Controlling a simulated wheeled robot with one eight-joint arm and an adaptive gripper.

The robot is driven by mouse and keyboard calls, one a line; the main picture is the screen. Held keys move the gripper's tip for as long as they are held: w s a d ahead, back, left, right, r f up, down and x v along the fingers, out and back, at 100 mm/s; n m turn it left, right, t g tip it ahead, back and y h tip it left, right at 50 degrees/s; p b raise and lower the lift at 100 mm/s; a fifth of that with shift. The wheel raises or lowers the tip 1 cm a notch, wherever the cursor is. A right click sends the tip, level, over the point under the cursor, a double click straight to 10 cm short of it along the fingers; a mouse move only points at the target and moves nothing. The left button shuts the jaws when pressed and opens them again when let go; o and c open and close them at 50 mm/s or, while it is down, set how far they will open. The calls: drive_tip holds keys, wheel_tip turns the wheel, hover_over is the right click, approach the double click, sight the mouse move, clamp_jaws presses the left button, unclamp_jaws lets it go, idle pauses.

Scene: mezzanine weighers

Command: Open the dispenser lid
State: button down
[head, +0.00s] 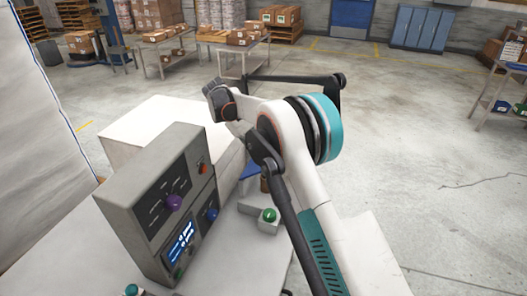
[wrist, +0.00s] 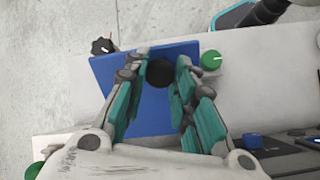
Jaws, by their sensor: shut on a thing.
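A flat blue panel, which looks like the dispenser lid (wrist: 103,82), lies below my gripper in the wrist view. A round black knob (wrist: 160,72) stands on it, between the fingertips. My gripper (wrist: 161,77) is shut on this knob, with a teal-padded finger on each side. In the head view only a small blue piece of the lid (head: 250,168) shows beside my arm. The fingers and the knob are hidden there behind my arm. I cannot tell whether the lid is raised at all.
A grey control panel (head: 150,205) with a purple knob and a lit screen stands to the left. A black knob (wrist: 102,46) is at the lid's corner. Open floor lies beyond.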

drive_tip(key=c, duration=1.3)
unclamp_jaws()
drive_tip(key=shift+r, duration=0.1)
wheel_tip(320, 180, up, 10)
